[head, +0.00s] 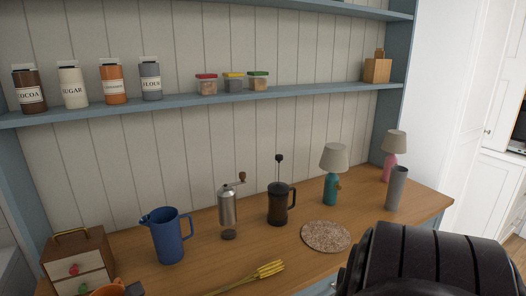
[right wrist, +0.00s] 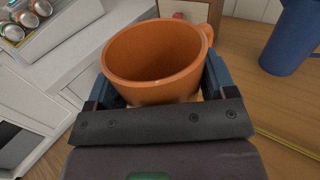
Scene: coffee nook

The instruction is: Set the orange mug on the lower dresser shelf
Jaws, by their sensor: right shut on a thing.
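The orange mug (right wrist: 160,62) fills the middle of the right wrist view, upright, with its handle on the right. My right gripper (right wrist: 160,95) is shut on it, with a blue finger on each side of the mug. In the head view only a small part of the orange mug (head: 108,290) shows at the bottom left edge. The lower dresser shelf (head: 215,100) runs across the back wall above the wooden counter. My left gripper is not in view.
On the counter stand a small drawer box (head: 78,262), blue pitcher (head: 167,236), grinder (head: 228,211), French press (head: 279,204) and lamps (head: 333,160).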

